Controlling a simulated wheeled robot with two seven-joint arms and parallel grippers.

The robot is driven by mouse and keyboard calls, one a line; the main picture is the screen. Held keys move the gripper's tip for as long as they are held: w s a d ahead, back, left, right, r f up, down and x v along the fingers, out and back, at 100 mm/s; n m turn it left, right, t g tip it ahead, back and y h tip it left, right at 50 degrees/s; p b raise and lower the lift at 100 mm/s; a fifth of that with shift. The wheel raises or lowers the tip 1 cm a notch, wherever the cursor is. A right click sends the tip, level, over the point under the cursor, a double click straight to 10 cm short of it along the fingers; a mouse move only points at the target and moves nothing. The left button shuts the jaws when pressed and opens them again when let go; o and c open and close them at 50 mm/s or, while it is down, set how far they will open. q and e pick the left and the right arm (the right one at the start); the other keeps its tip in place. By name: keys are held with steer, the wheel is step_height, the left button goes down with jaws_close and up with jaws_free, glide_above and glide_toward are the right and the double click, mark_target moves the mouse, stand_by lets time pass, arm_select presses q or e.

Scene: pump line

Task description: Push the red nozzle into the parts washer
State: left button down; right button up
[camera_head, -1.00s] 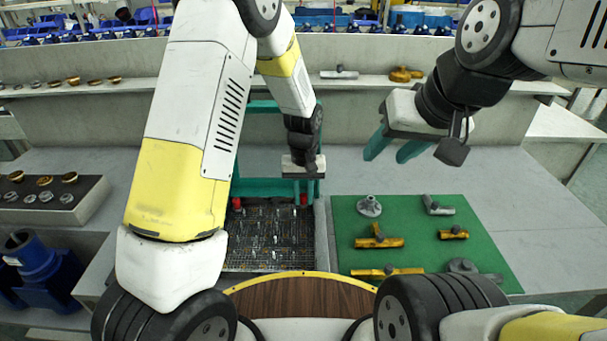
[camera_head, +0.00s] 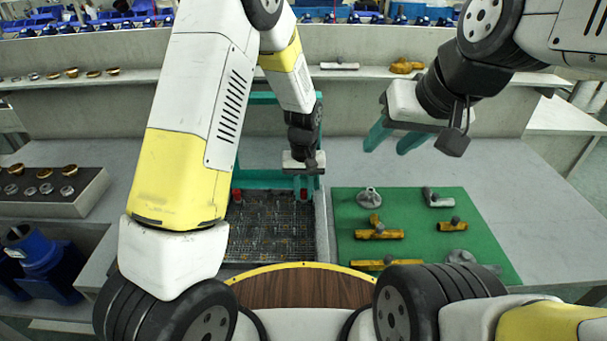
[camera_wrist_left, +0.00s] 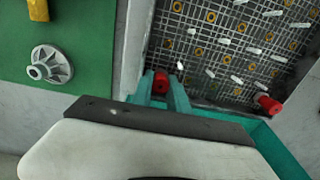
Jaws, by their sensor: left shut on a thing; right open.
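The parts washer is a teal frame (camera_head: 262,180) around a dark mesh bed (camera_head: 270,232), left of the green mat. Two red nozzles show at its far side: a left one (camera_head: 237,195) and a right one (camera_head: 304,195). My left gripper (camera_head: 303,187) reaches down and is shut on the right nozzle; in the left wrist view this nozzle (camera_wrist_left: 161,82) sits between the teal fingers, at the mesh edge. The other nozzle (camera_wrist_left: 268,103) is apart from the fingers there. My right gripper (camera_head: 394,143) is open and empty, above the grey table behind the mat.
The green mat (camera_head: 410,225) holds several brass and grey fittings. A dark block (camera_head: 52,194) with rings stands left, above a blue pump (camera_head: 38,255). A shelf (camera_head: 225,82) runs along the back. The table right of the mat is clear.

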arm_select(q)
steer(key=shift+f, duration=0.3)
stand_by(0.7)
steer(key=c, duration=1.2)
jaws_free()
steer(key=shift+d, duration=0.1)
steer(key=shift+d+r, duration=0.15)
steer(key=shift+r, duration=1.6)
steer(key=shift+a+r, duration=0.2)
steer(key=shift+r, duration=1.05)
step_height(320, 180, up, 8)
steer(key=shift+f, duration=0.1)
